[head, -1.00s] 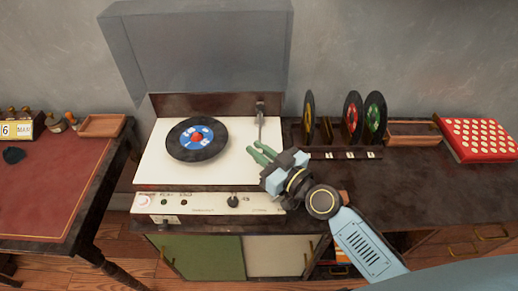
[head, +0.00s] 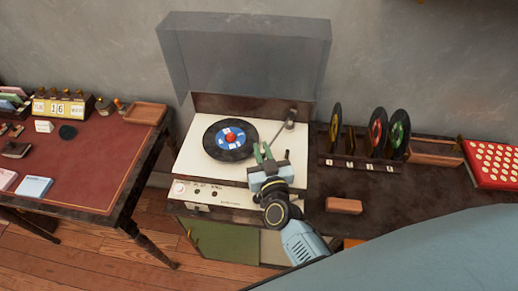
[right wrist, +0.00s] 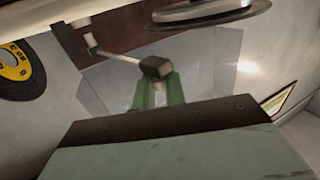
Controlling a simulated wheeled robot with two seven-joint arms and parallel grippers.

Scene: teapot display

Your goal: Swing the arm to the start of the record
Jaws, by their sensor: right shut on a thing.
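The record player (head: 187,160) stands open on the dark cabinet. Its black record (head: 212,146) has a blue and white label and a red centre. The tonearm (head: 280,134) slants from its pivot at the back right down to my right gripper (head: 263,151), beside the record's lower right edge. In the right wrist view the green fingers (right wrist: 157,95) are shut on the tonearm's dark head (right wrist: 155,67), and the record's edge (right wrist: 207,14) shows above. I cannot tell whether the head is over the record. My left gripper is not in view.
The clear lid (head: 245,55) stands raised behind the player. Several records in a rack (head: 360,165) stand to the right, with a small reddish block (head: 344,205) in front. A red-topped desk (head: 85,170) is at the left, across a floor gap.

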